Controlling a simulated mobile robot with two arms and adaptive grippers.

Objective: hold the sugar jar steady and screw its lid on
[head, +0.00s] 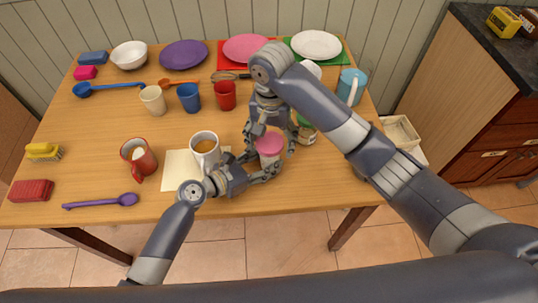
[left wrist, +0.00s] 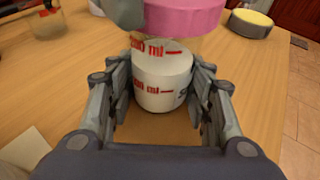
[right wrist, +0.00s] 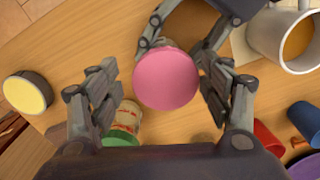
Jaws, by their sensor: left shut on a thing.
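The sugar jar (left wrist: 163,85) is clear with white contents and red volume marks, and stands upright on the table. Its pink lid (head: 269,144) sits on top of the jar; I cannot tell whether it is threaded. The lid also shows from above in the right wrist view (right wrist: 166,79). My left gripper (left wrist: 162,78) is shut on the jar's body, one finger on each side. My right gripper (right wrist: 160,88) points down over the jar, with open fingers on both sides of the lid and a visible gap at the left finger.
A jar with a green lid (right wrist: 122,136) stands close to the sugar jar. A white mug of brown drink (head: 205,143) stands left of it by a paper sheet (head: 178,177). A round yellow-topped tin (right wrist: 27,92) is near the table edge. Cups and plates stand farther back.

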